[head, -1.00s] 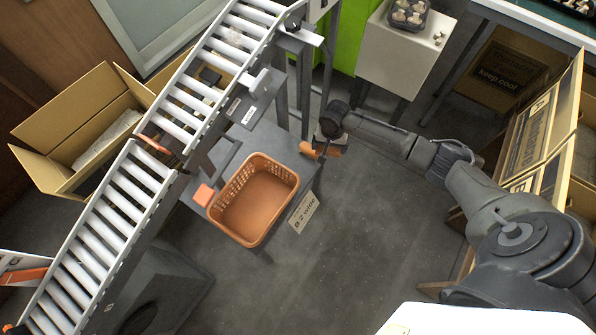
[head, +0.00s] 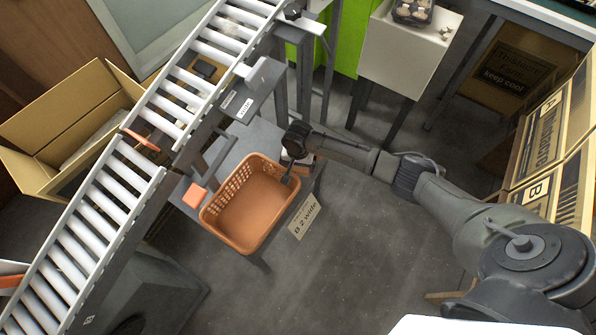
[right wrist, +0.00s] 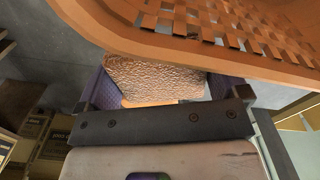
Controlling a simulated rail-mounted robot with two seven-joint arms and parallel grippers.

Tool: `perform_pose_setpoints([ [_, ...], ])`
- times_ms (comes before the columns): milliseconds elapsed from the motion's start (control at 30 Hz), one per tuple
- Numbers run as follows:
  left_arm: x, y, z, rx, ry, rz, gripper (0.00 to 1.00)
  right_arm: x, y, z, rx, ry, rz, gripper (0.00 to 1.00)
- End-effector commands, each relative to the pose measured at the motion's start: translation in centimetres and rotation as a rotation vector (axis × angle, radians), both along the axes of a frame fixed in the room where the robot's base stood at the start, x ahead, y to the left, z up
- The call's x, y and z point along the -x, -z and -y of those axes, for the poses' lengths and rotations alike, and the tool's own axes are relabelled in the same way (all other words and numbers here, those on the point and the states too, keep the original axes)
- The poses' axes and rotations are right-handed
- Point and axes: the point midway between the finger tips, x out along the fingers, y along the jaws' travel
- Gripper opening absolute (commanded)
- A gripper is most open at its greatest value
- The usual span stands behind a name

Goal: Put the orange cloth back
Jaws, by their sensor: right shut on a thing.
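My right gripper (head: 295,160) is beside the far right corner of the orange basket (head: 205,222), close to its rim. In the right wrist view, the gripper (right wrist: 160,88) is shut on the orange cloth (right wrist: 155,75), a rough, textured piece held between the two purple-sided fingers. The basket's perforated wall (right wrist: 200,25) fills the top of that view, just beyond the cloth. In the head view the cloth is mostly hidden by the gripper. The basket looks empty inside. My left gripper is not in view.
The basket stands on a grey table (head: 240,150) with a small orange block (head: 194,196) at its left. A roller conveyor (head: 100,215) runs along the left. An open carton (head: 30,170) lies behind it. A white stand (head: 405,45) is at the back. Open floor lies right of the table.

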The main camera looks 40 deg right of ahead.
Motion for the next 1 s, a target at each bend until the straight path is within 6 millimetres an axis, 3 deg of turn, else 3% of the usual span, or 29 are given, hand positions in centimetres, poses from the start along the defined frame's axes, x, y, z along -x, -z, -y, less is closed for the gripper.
perform_pose_setpoints([
  [433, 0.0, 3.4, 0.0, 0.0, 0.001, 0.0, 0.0, 0.0, 4.1, 0.0, 0.0, 0.0, 0.0, 0.71],
  [867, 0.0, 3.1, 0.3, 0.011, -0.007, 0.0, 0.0, 0.0, 4.2, 0.0, 0.0, 0.0, 0.0, 0.71],
  [900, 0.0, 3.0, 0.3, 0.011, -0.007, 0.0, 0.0, 0.0, 4.3, 0.0, 0.001, 0.0, 0.001, 0.94],
  [1000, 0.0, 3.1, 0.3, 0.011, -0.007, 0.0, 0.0, 0.0, 4.3, 0.0, 0.001, -0.001, 0.001, 1.0],
])
